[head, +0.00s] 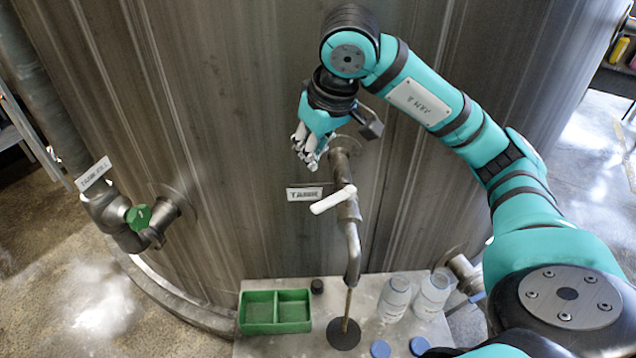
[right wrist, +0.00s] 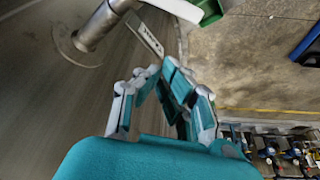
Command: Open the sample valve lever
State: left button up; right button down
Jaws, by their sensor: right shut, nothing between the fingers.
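The sample valve has a white lever (head: 333,199) on a grey metal pipe (head: 350,215) that comes out of the tank wall. The lever lies slanted across the pipe, its free end pointing down-left. Below the spout, a thin brown line (head: 347,302), a stream or a rod, reaches a dark round disc (head: 343,334). My right gripper (head: 308,158) is shut and empty, above and left of the lever, apart from it. In the right wrist view its fingers (right wrist: 160,78) come together beside the pipe (right wrist: 100,25), with the white lever (right wrist: 178,8) at the top edge. My left gripper is out of view.
A TANK label plate (head: 304,193) sits left of the lever. A green-handled valve (head: 138,217) is at the far left. A green two-part tray (head: 274,311) and two clear bottles (head: 396,298) stand on the ledge below. The tank wall is close behind my gripper.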

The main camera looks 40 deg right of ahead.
aim_at(334, 202)
notch_tip(334, 202, down, 7)
jog(key=s+p, duration=0.1)
jog(key=p, duration=0.2)
jog(key=shift+s+r, duration=0.15)
jog(key=shift+s, duration=0.25)
jog(key=shift+w, duration=0.1)
jog(key=shift+d, duration=0.1)
dwell(0.5)
